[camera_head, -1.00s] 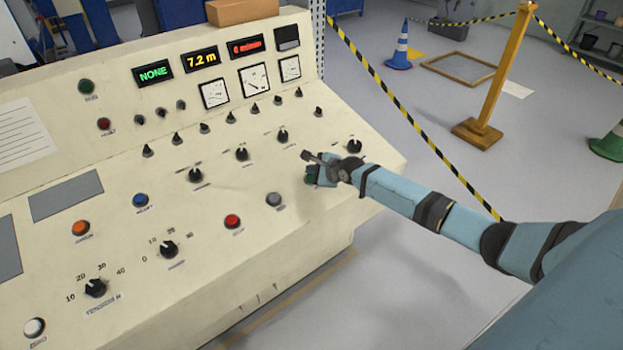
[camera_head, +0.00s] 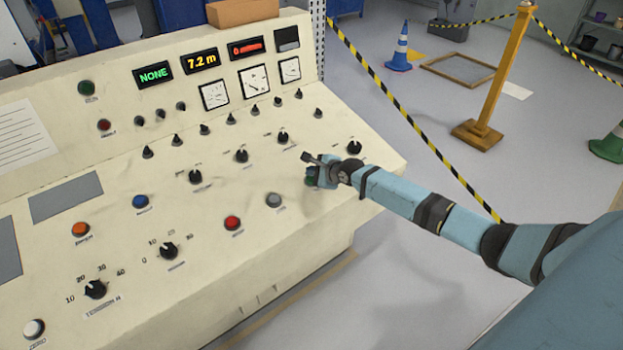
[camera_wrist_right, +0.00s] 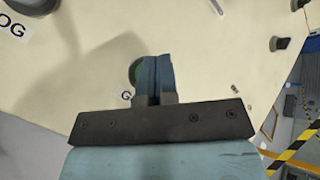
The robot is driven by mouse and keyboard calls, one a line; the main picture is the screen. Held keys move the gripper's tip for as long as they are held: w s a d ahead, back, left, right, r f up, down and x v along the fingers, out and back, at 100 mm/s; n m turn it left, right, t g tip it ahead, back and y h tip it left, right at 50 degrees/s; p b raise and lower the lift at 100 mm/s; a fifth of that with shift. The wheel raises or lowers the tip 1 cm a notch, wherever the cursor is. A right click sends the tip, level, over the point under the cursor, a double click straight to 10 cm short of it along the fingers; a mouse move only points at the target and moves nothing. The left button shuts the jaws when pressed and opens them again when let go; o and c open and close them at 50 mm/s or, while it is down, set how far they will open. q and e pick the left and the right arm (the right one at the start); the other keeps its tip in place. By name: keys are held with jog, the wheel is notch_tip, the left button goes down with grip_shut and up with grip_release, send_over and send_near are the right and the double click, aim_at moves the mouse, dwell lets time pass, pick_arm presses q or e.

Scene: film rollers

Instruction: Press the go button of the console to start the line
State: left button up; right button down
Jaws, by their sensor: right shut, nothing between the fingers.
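The console (camera_head: 290,215) is a cream sloped panel across the left and middle of the head view. The green go button (camera_head: 310,178) is near its right front edge, mostly hidden by my right gripper (camera_head: 319,178). In the right wrist view the fingers of my right gripper (camera_wrist_right: 158,62) are together and empty. The green go button (camera_wrist_right: 136,72) shows partly beside and behind the left finger there. The fingertips are at the button; I cannot tell whether they touch it or whether it is pressed in. My left gripper is not in view.
A grey button (camera_head: 274,200) and a red button (camera_head: 232,223) sit left of the go button. A black knob (camera_head: 354,147) is behind my right gripper. The display (camera_head: 153,74) reads NONE. A yellow post (camera_head: 492,80) with striped tape stands on the floor beyond.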

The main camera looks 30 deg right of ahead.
jog(key=shift+f, duration=0.1)
dwell(0.7)
jog(key=shift+w+f, duration=0.1)
jog(key=shift+f, duration=0.25)
jog(key=shift+f+b, duration=0.35)
jog(key=shift+f, duration=0.1)
dwell(0.9)
jog(key=shift+r, duration=0.15)
jog(key=shift+r+p, duration=0.7)
jog(key=shift+p, duration=0.5)
jog(key=r+p, duration=0.2)
jog(key=p, duration=0.1)
jog(key=s+r+p, duration=0.1)
jog(key=r+p, duration=0.1)
jog(key=p, duration=0.1)
jog(key=shift+s+r, duration=0.2)
jog(key=shift+r, duration=0.2)
